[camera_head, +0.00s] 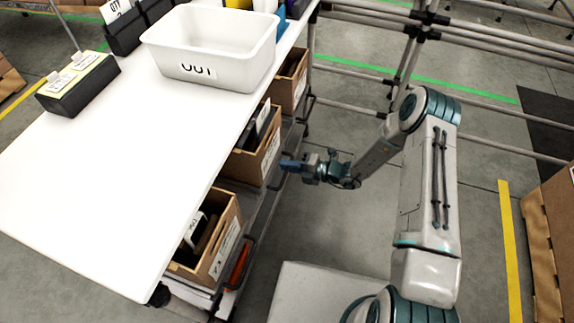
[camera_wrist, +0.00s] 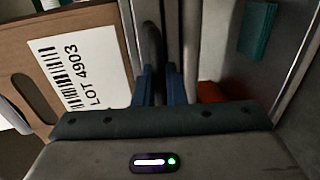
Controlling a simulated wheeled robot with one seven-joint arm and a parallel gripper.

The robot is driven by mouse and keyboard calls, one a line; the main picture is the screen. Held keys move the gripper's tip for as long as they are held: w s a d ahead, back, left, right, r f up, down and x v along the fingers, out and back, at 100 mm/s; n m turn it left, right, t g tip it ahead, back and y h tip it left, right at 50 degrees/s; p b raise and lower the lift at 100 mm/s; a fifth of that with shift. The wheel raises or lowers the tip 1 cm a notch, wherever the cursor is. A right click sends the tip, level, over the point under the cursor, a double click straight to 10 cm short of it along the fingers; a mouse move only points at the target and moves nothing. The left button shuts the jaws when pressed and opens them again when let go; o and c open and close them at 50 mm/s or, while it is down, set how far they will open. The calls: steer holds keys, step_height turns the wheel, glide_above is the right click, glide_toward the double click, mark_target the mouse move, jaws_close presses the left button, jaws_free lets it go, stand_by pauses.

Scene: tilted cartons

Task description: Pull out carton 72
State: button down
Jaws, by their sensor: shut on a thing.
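Three brown cartons sit tilted under the white table: a near one (camera_head: 222,262), a middle one (camera_head: 262,160) and a far one (camera_head: 291,90). I cannot read 72 on any of them. My gripper (camera_head: 288,165) is at the rack's front edge, beside the middle carton. In the wrist view its blue fingers (camera_wrist: 162,88) are shut on a dark upright handle (camera_wrist: 151,45). A carton with a white LOT 4903 label (camera_wrist: 80,70) is left of the fingers, apart from them. The handle's lower part is hidden by my gripper.
A white OUT tote (camera_head: 215,58) stands on the white table (camera_head: 110,150). Dark handles (camera_head: 246,250) stick out along the rack front. An orange item (camera_head: 239,266) lies beside the near carton.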

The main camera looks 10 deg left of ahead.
steer(key=f+p+v, duration=0.1)
steer(key=f+v, duration=0.2)
steer(key=v, duration=1.2)
steer(key=d+f+p+v, duration=0.1)
steer(key=f+v, duration=0.2)
steer(key=v, duration=1.3)
steer(key=shift+s+d+f, duration=0.25)
steer(key=shift+s+d, duration=0.05)
steer(key=shift+s, duration=0.05)
steer(key=c, duration=1.6)
jaws_free()
steer(key=p+v, duration=0.2)
steer(key=v, duration=1.1)
steer(key=shift+d+r, duration=0.15)
steer(key=shift+d, duration=0.2)
